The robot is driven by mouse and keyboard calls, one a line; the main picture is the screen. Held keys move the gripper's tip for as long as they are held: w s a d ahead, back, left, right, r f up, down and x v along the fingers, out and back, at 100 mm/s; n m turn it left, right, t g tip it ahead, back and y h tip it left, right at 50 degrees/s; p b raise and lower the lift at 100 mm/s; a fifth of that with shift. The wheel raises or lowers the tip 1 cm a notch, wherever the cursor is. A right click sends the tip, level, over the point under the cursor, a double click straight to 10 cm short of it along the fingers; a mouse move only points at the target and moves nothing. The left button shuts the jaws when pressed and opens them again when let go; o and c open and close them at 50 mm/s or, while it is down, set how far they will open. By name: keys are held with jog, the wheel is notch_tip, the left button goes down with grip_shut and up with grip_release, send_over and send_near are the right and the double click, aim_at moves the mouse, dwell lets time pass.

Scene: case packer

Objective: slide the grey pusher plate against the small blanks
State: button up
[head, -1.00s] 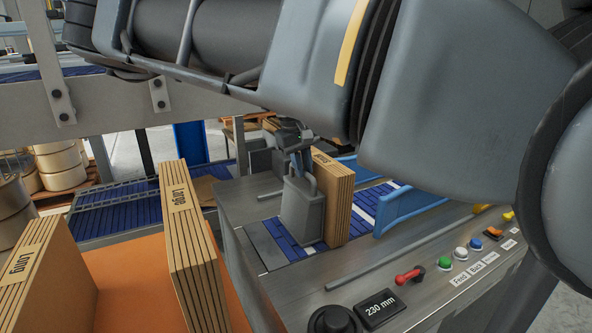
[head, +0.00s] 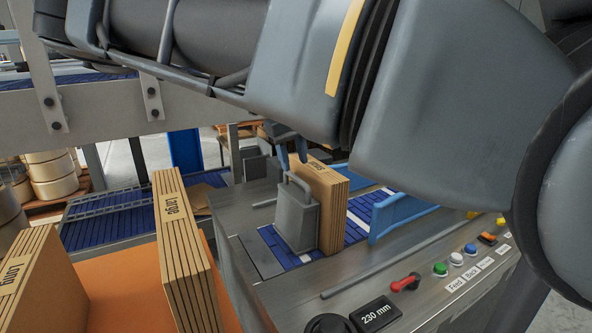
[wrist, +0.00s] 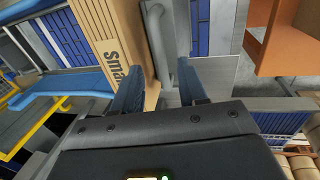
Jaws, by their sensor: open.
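The grey pusher plate (head: 297,222) stands upright on the blue slatted belt, with a bar handle on top. The small blanks (head: 335,215) stand upright just right of it. The plate's face looks close against them; I cannot tell whether they touch all along. My gripper (head: 291,155) is just above the handle, open and empty, fingers pointing down. In the wrist view the handle (wrist: 160,35) shows beyond and between the blue fingertips of my gripper (wrist: 158,75), with the small blanks (wrist: 108,40) left of it. My arm hides part of the head view.
Large blanks (head: 183,255) and long blanks (head: 40,285) stand on an orange surface (head: 125,275) at left. Blue guides (head: 400,215) flank the belt at right. The panel has buttons, a red lever (head: 405,283) and a 230 mm display (head: 375,313).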

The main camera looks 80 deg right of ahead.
jog(key=shift+w+a+r, duration=0.1)
jog(key=shift+r, duration=0.65)
jog(key=shift+w+a+r, duration=0.1)
jog(key=shift+r, duration=0.65)
jog(key=shift+s, duration=0.1)
